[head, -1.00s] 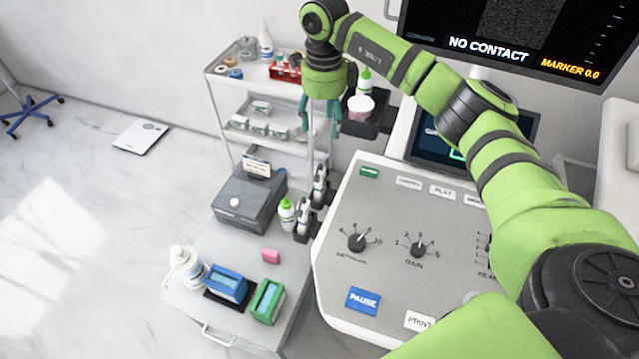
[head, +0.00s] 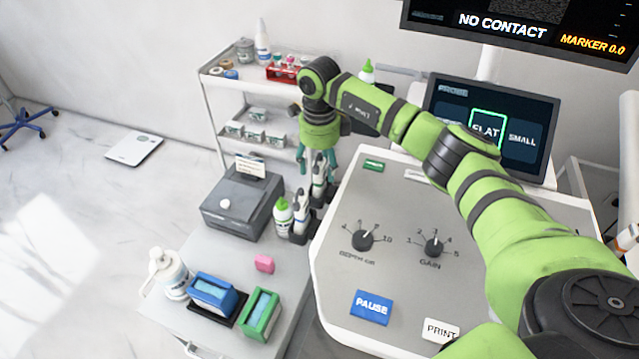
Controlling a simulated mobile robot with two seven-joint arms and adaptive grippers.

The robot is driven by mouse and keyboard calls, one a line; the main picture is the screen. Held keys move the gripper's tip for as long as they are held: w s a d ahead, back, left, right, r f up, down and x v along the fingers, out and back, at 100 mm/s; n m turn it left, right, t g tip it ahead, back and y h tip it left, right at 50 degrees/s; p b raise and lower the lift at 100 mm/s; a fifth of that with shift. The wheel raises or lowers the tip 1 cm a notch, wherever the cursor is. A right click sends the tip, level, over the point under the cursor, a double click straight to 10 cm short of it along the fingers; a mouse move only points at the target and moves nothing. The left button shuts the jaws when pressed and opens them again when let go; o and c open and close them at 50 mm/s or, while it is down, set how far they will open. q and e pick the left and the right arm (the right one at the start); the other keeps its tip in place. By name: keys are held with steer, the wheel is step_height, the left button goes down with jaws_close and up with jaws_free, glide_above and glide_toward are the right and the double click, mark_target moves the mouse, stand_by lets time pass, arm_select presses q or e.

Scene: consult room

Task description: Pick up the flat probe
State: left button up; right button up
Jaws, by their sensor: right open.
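Two white-and-dark probes stand upright in black holders at the left side of the grey console. The farther probe (head: 318,184) is right below my right gripper; the nearer probe (head: 299,213) stands in front of it. I cannot read which one is the flat probe. My right gripper (head: 317,164) points down with its teal fingers apart, around or just above the top of the farther probe. Whether the fingers touch it cannot be told. The console screen (head: 490,128) has FLAT outlined in green. My left gripper is not in view.
A green-capped bottle (head: 283,217) stands close to the left of the probes. A grey printer-like box (head: 236,207), a pump bottle (head: 168,272), a pink block (head: 264,264) and blue and green boxes are on the cart. The console panel (head: 400,210) lies right of the probes.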

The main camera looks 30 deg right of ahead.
step_height(320, 180, down, 2)
steer(key=shift+f, duration=0.1)
steer(key=c, duration=1.2)
